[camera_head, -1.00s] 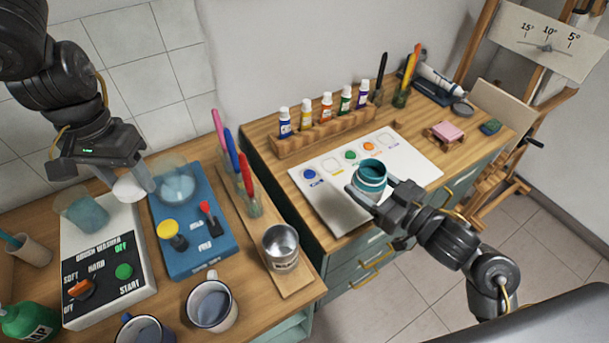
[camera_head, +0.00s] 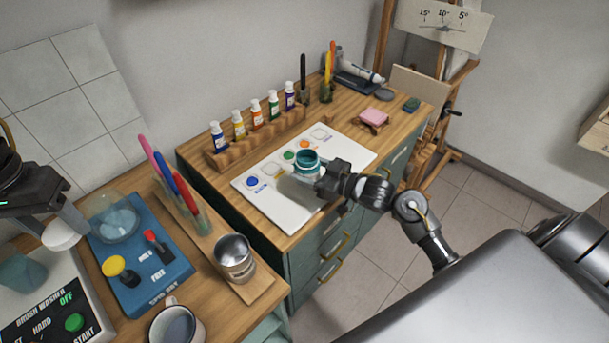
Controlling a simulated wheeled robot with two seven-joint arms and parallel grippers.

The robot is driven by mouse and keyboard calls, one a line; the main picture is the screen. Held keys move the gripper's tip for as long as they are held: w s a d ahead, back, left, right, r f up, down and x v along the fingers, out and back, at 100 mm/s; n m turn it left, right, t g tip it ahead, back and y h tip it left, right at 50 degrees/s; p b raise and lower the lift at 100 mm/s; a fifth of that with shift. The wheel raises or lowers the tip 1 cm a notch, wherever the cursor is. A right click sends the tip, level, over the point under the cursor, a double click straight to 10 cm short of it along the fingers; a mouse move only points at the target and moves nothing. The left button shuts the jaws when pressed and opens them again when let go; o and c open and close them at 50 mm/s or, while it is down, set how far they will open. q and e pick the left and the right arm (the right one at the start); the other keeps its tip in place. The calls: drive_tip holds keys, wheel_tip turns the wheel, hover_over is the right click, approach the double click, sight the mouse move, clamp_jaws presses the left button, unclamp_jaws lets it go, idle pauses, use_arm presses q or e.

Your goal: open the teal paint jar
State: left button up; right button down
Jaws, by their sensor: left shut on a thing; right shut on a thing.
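The teal paint jar (camera_head: 307,166) is over the white palette sheet, near its front right edge. Its round top is uncovered, showing a dark teal inside. My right gripper (camera_head: 321,176) is shut on the side of the jar, which looks upright; I cannot tell whether it touches the sheet. My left gripper (camera_head: 64,222) is at the left edge, shut on a white round lid-like piece (camera_head: 60,237). This piece is held above the brush washer side of the left table, well apart from the jar.
The white palette sheet (camera_head: 268,207) has coloured paint spots. A wooden rack (camera_head: 222,158) of paint bottles stands behind it. On the left table are a blue spin dryer (camera_head: 160,288), a metal can (camera_head: 234,260), a mug (camera_head: 176,328) and tall brushes (camera_head: 186,193).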

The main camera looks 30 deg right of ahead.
sight(307, 169)
use_arm(q)
drive_tip(key=shift+a+r, duration=0.1)
use_arm(e)
drive_tip(key=shift+w+d+f, duration=0.2)
drive_tip(key=shift+w+f, duration=0.3)
drive_tip(key=shift+f, duration=0.05)
drive_tip(key=shift+w+d+f, duration=0.15)
drive_tip(key=shift+w+f, duration=0.3)
drive_tip(key=shift+f, duration=0.05)
use_arm(q)
drive_tip(key=shift+s+r, duration=0.1)
drive_tip(key=shift+s, duration=0.05)
use_arm(e)
drive_tip(key=shift+d+f, duration=0.15)
drive_tip(key=shift+f, duration=0.1)
drive_tip(key=f, duration=0.3)
drive_tip(key=shift+w, duration=0.25)
drive_tip(key=shift+f, duration=0.2)
drive_tip(key=shift+f, duration=0.15)
drive_tip(key=shift+c, duration=1.8)
unclamp_jaws()
